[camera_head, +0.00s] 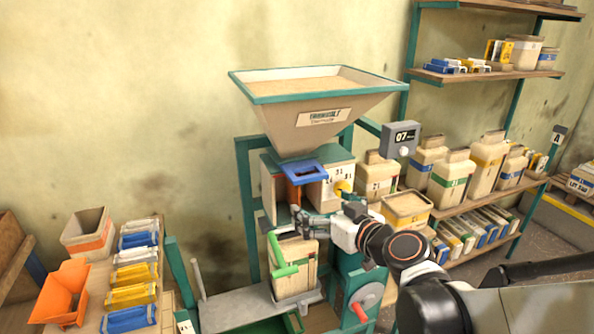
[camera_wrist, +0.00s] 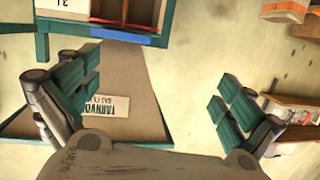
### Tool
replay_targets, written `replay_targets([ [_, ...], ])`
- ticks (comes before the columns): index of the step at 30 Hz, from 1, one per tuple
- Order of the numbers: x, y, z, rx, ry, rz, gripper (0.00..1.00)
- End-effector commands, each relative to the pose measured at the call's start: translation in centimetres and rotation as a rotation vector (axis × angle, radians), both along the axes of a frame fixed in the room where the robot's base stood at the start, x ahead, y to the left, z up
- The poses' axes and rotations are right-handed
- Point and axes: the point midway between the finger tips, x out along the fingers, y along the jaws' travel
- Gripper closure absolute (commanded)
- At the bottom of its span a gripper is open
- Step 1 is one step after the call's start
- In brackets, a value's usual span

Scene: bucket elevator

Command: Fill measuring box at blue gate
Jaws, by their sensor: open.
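The blue gate (camera_head: 304,171) sits at the hopper's outlet, over a dark opening; a blue strip (camera_wrist: 121,33) at the machine's edge also shows in the wrist view. A tan box with a green handle (camera_head: 294,272), perhaps the measuring box, stands upright below the gate on the machine's base. I cannot see its inside. My gripper (camera_head: 300,224) is in front of the machine, below the gate and near the box's top. In the wrist view my gripper (camera_wrist: 158,92) is open, its green-padded fingers wide apart with nothing held between them.
The hopper (camera_head: 318,118) holds grain-coloured material. A display (camera_head: 400,139) reads 07. A red crank handle (camera_head: 359,312) is at lower right. Jars and boxes fill the right shelves. An orange scoop (camera_head: 62,296) and colored packets (camera_head: 134,275) lie on the left table.

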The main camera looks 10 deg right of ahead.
Motion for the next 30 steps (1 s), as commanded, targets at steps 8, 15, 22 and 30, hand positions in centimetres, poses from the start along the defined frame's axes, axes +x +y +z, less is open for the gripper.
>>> replay_targets([
  [8, 3.7, -2.6, -1.7, 0.026, -0.179, -0.102, 0.00],
  [15, 4.6, -3.7, -2.5, 0.027, -0.220, -0.147, 0.00],
  [22, 6.9, -3.0, -2.5, 0.027, -0.221, -0.146, 0.00],
  [30, 12.0, -1.5, -2.6, 0.027, -0.221, -0.145, 0.00],
])
